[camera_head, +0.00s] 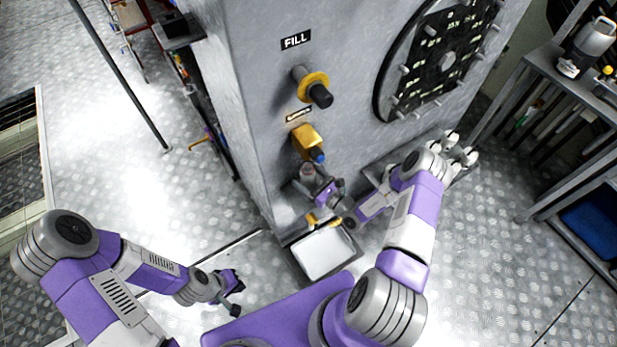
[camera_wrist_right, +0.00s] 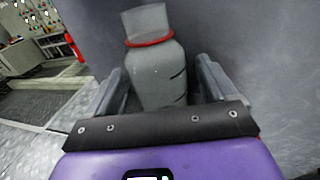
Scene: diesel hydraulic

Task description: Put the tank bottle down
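The tank bottle (camera_wrist_right: 160,75) is a grey bottle with a red ring below its flared top. In the right wrist view it is upright between the fingers of my right gripper (camera_wrist_right: 160,88). The fingers are spread, with a narrow gap on each side of it; its base is hidden by the gripper. In the head view the bottle (camera_head: 307,174) is under the lower yellow tap (camera_head: 306,138), with my right gripper (camera_head: 330,193) at its right side. My left gripper (camera_head: 232,283) is empty, low over the floor, with its fingers apart.
A grey machine cabinet (camera_head: 255,120) carries a FILL tap (camera_head: 312,84) and a round black dial panel (camera_head: 440,60). A white-topped tray (camera_head: 322,253) lies at its foot. A metal rack (camera_head: 520,95) stands at right. Open patterned floor (camera_head: 200,190) is at left.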

